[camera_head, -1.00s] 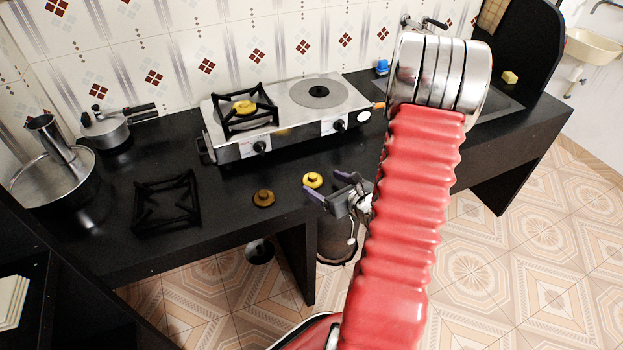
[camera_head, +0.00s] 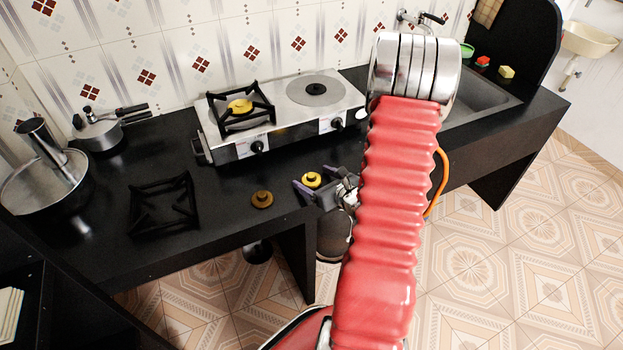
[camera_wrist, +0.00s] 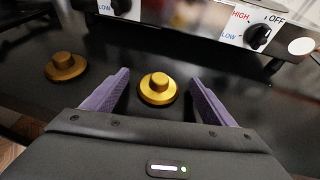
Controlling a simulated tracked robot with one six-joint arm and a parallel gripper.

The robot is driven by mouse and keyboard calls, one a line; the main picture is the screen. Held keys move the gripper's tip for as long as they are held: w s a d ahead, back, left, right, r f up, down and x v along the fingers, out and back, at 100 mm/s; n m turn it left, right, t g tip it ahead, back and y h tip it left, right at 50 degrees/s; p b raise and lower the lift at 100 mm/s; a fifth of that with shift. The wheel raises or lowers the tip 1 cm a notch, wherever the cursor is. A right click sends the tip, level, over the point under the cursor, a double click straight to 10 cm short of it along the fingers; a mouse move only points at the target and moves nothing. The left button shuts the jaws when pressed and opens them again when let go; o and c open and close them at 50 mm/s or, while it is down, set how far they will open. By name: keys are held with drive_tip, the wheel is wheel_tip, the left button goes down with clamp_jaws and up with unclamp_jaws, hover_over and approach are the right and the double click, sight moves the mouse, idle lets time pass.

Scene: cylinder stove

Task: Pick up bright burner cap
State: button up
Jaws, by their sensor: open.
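The bright yellow burner cap (camera_head: 312,180) lies on the black counter in front of the stove. In the wrist view this cap (camera_wrist: 157,88) sits between the two purple fingers of my gripper (camera_wrist: 157,94), with a gap on each side. My gripper (camera_head: 313,187) is open around the cap and holds nothing. A darker, brownish burner cap (camera_head: 262,200) lies on the counter to the left, and it also shows in the wrist view (camera_wrist: 65,67), outside the left finger. Another yellow cap (camera_head: 240,106) is on the stove's left burner, under a black grate.
The two-burner stove (camera_head: 285,139) stands behind the cap, its knobs facing me. A loose black grate (camera_head: 163,206) lies on the counter to the left. A pressure cooker (camera_head: 98,132) and a steel pan (camera_head: 45,190) are farther left. A sink (camera_head: 485,105) is at the right.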

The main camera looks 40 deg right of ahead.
sight(315, 182)
drive_tip(key=shift+c, duration=0.5)
drive_tip(key=c, duration=1.1)
drive_tip(key=shift+o, duration=0.2)
drive_tip(key=shift+r, duration=0.1)
wheel_tip(315, 182, up, 10)
idle(0.5)
